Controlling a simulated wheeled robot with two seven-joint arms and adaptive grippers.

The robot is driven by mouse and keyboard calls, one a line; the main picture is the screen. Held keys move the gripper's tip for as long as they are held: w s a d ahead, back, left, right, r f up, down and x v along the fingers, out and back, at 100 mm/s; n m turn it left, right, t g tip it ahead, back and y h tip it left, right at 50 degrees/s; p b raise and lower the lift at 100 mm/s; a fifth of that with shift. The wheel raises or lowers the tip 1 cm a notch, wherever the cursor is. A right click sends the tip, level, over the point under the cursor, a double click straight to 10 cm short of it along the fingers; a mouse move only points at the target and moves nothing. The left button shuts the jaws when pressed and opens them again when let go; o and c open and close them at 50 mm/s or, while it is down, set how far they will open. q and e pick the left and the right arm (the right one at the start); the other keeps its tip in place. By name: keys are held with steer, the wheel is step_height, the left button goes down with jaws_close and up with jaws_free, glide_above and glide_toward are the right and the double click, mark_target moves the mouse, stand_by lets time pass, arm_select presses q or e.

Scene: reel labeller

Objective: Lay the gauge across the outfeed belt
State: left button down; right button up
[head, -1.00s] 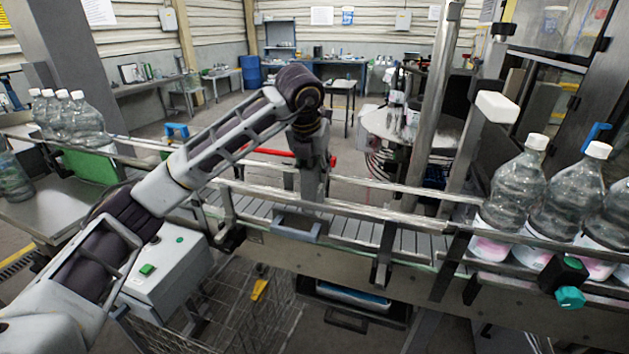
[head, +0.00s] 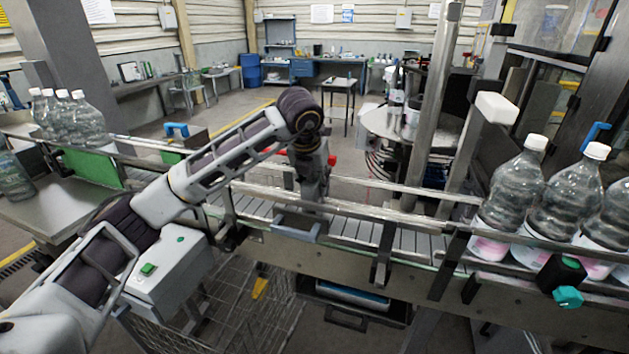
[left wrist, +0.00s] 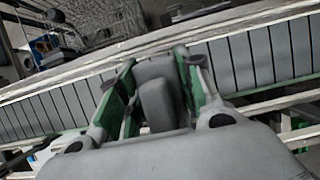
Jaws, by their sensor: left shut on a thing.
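My left gripper (head: 314,196) reaches down over the outfeed belt (head: 350,228), between its side rails. In the left wrist view, the gripper (left wrist: 157,88) has green-sided fingers on both sides of a grey block (left wrist: 158,104) and is shut on it. This block appears to be the gauge. The belt's grey slats (left wrist: 245,62) run behind it. A grey bracket-like piece (head: 299,225) sits at the belt's near side just below the gripper; I cannot tell if it joins the block. My right gripper is out of view.
Several clear bottles (head: 515,190) stand at the belt's right end, and more (head: 75,118) at the far left. Metal guide rails (head: 400,221) edge the belt. A control box (head: 165,268) and wire cage (head: 235,305) are in front.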

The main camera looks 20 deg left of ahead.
arm_select(q)
steer(key=c, duration=1)
jaws_free()
steer(key=shift+f, duration=0.1)
steer(key=shift+o, duration=0.2)
steer(key=b+v, duration=0.1)
steer(key=v, duration=0.9)
steer(key=shift+b+v, duration=0.3)
steer(key=shift+v, duration=0.7)
